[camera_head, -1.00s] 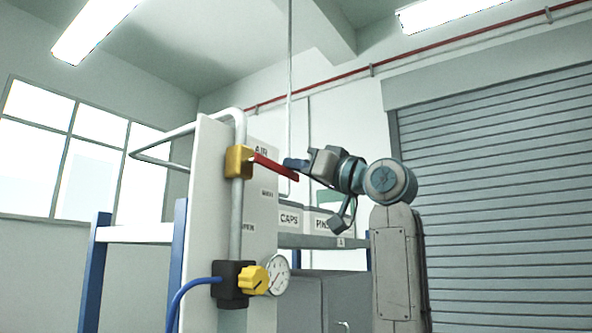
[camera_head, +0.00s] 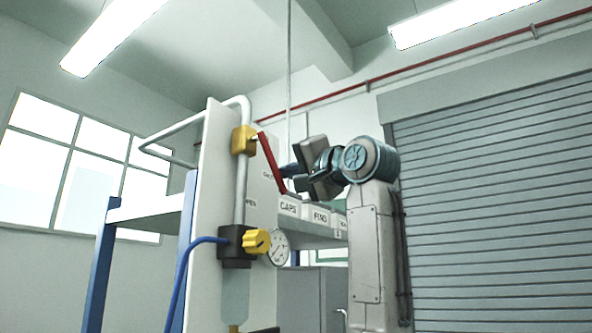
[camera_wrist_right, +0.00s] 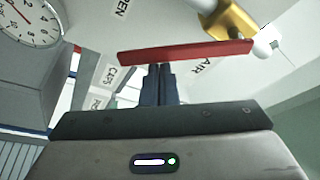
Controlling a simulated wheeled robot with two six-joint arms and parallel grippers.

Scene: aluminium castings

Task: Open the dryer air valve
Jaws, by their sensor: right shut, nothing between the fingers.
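The dryer air valve is a yellow body (camera_head: 243,140) on a grey pipe, with a red lever (camera_head: 271,162) that slopes steeply down to the right. The lever also shows in the right wrist view (camera_wrist_right: 185,52), running across just beyond the fingertips. My right gripper (camera_head: 287,171) is shut and empty, its fingertips at the lever and seemingly against it; exact contact is hard to tell. The shut fingers show in the right wrist view (camera_wrist_right: 159,82). My left gripper is out of view.
Below the valve are a black regulator with a yellow knob (camera_head: 256,242) and a round gauge (camera_head: 277,247). A white panel (camera_head: 209,220) stands behind the pipe. Labelled bins (camera_head: 289,207) sit on a shelf behind. A roller shutter (camera_head: 490,200) is at right.

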